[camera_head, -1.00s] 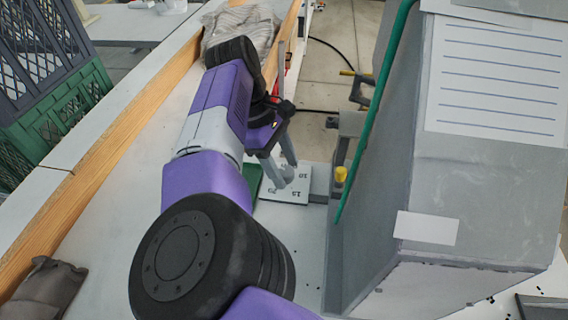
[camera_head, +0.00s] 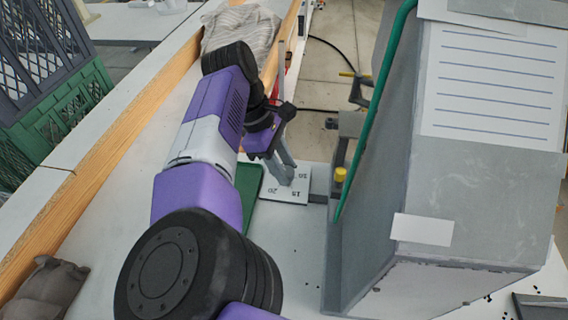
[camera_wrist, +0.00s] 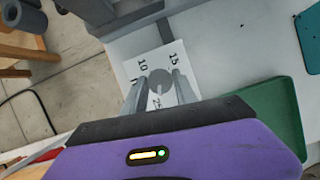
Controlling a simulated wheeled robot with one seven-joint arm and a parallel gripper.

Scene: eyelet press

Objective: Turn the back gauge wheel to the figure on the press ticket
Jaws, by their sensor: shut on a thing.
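The back gauge wheel shows as a grey disc (camera_wrist: 160,82) over a white plate (camera_wrist: 140,62) in the wrist view. In the head view my gripper (camera_head: 286,176) reaches down to the plate (camera_head: 296,197), which shows 10, 15 and 20; the fingers mostly hide the wheel. I see no ticket figure I can read.
A large grey press housing (camera_head: 470,180) stands close right of my gripper, with a lined sheet (camera_head: 495,80), a blank label (camera_head: 423,229) and a green rod (camera_head: 375,115). A green tray (camera_wrist: 262,112) lies beside the plate. A wooden rail (camera_head: 110,160) edges the table.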

